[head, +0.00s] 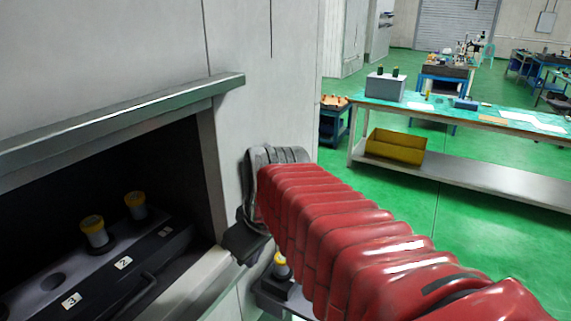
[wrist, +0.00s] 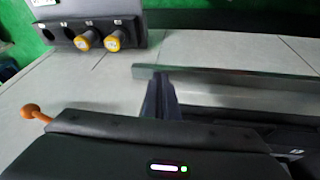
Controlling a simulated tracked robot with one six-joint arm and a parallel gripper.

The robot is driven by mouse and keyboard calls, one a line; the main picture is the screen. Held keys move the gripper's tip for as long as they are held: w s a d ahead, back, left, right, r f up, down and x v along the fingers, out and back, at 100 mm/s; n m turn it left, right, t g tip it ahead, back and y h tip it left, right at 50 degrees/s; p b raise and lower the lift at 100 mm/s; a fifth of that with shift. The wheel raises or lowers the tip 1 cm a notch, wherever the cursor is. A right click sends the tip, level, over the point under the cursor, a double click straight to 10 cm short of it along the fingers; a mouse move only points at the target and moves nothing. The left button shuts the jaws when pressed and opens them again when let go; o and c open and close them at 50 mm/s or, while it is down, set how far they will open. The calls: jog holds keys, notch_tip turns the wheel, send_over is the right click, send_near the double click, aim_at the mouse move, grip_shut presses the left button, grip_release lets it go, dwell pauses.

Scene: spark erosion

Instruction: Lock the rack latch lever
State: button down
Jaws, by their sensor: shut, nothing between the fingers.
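An orange-brown ball-ended lever (wrist: 35,113), which looks like the latch lever, sticks out at the left in the wrist view. Its lower end is hidden behind my gripper's dark body, and I cannot make out the lever in the head view. My gripper (wrist: 160,92) is shut and empty, its dark fingers pointing up the picture, to the right of the lever and apart from its knob. In the head view my gripper (head: 240,244) is beside the right edge of the machine opening. Inside the opening is a dark rack (head: 52,282) with numbered labels and yellow-ringed holders (head: 95,232).
A metal ledge (head: 120,115) runs above the opening. An outside dark rack (wrist: 75,32) with two yellow-ringed holders (wrist: 115,41) stands at the wrist view's upper left.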

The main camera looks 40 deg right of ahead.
jog(key=w+d+r+n, duration=0.1)
jog(key=d, duration=0.8)
jog(key=d+r+n+t+y, duration=0.1)
jog(key=d+r+t, duration=0.2)
jog(key=d+r, duration=0.3)
jog(key=d+r+n+t, duration=0.1)
jog(key=d+r+t, duration=0.2)
jog(key=d+r, duration=0.3)
notch_tip(320, 180, up, 5)
jog(key=shift+n+t+y, duration=0.3)
jog(key=shift+n+y, duration=0.1)
jog(key=shift+d+f, duration=0.1)
jog(key=s+d+f+x, duration=0.1)
jog(key=f+x, duration=0.1)
jog(key=x, duration=1)
jog(key=shift+f, duration=0.35)
jog(key=shift+w+d, duration=0.15)
jog(key=shift+d, duration=0.05)
